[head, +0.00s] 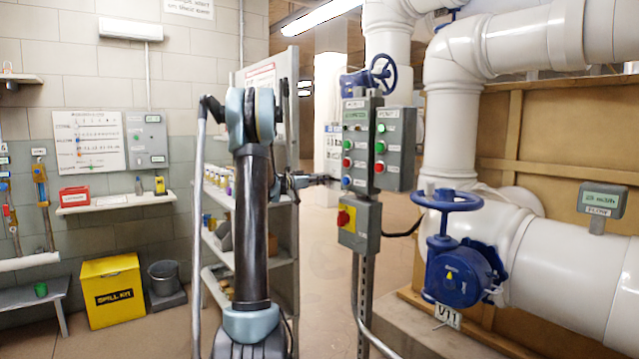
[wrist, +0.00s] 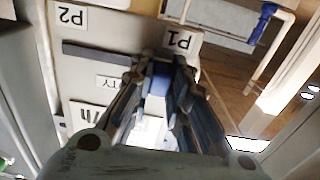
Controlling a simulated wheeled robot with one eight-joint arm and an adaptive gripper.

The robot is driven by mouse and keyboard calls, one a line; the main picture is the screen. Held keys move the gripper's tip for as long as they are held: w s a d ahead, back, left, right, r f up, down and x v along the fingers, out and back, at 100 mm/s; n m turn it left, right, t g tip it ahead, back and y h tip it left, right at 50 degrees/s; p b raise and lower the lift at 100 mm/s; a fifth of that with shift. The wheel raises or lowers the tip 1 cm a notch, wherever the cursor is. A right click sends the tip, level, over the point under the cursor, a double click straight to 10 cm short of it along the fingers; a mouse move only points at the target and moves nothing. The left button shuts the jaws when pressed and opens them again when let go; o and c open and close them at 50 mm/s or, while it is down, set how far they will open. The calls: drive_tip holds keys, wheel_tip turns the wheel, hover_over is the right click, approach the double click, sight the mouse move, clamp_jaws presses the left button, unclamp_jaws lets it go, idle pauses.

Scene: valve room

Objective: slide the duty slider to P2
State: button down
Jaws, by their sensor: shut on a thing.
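In the wrist view the panel appears upside down, with a P2 label (wrist: 72,15) at the left and a P1 label (wrist: 182,41) at the right. A dark slot (wrist: 95,52) runs between them. The blue duty slider knob (wrist: 158,82) is at the P1 end. My gripper (wrist: 155,85) is shut on it, its fingers hiding part of it. A partly covered label ending in "TY" (wrist: 108,83) is below the slot. In the head view my gripper (head: 332,180) is at the lower left side of the grey control box (head: 355,105); the slider is not discernible there.
A box with a red knob on yellow (head: 358,222) hangs below on the post. A second button box (head: 394,150) is at the right. The blue V11 valve (head: 455,270) and white pipes fill the right. A shelf rack (head: 270,220) stands behind my arm.

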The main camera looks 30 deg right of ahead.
drive_tip(key=s, duration=0.9)
drive_tip(key=shift+s+d, duration=0.15)
drive_tip(key=shift+d, duration=0.25)
drive_tip(key=c, duration=1.5)
unclamp_jaws()
drive_tip(key=a, duration=0.8)
drive_tip(key=s+a, duration=0.1)
drive_tip(key=a, duration=0.3)
drive_tip(key=shift+f, duration=0.1)
drive_tip(key=s+a+f+n+y, duration=0.5)
drive_tip(key=s+a+f, duration=0.4)
drive_tip(key=a, duration=0.4)
drive_tip(key=s+a+f+n+y, duration=0.6)
drive_tip(key=s+a+f, duration=0.3)
drive_tip(key=s+a, duration=0.3)
drive_tip(key=s+a+f+n+t+y, duration=0.1)
drive_tip(key=s+a+f+n+y, duration=0.5)
drive_tip(key=a, duration=1)
drive_tip(key=shift+s+a+f+y, duration=0.15)
drive_tip(key=shift+s+f, duration=0.35)
drive_tip(key=shift+s, duration=0.25)
drive_tip(key=shift+s+f+y, duration=0.2)
drive_tip(key=shift+s+f, duration=0.35)
drive_tip(key=shift+s, duration=0.25)
drive_tip(key=shift+s+a+f+y, duration=0.15)
drive_tip(key=shift+s+f, duration=0.35)
drive_tip(key=shift+s, duration=0.25)
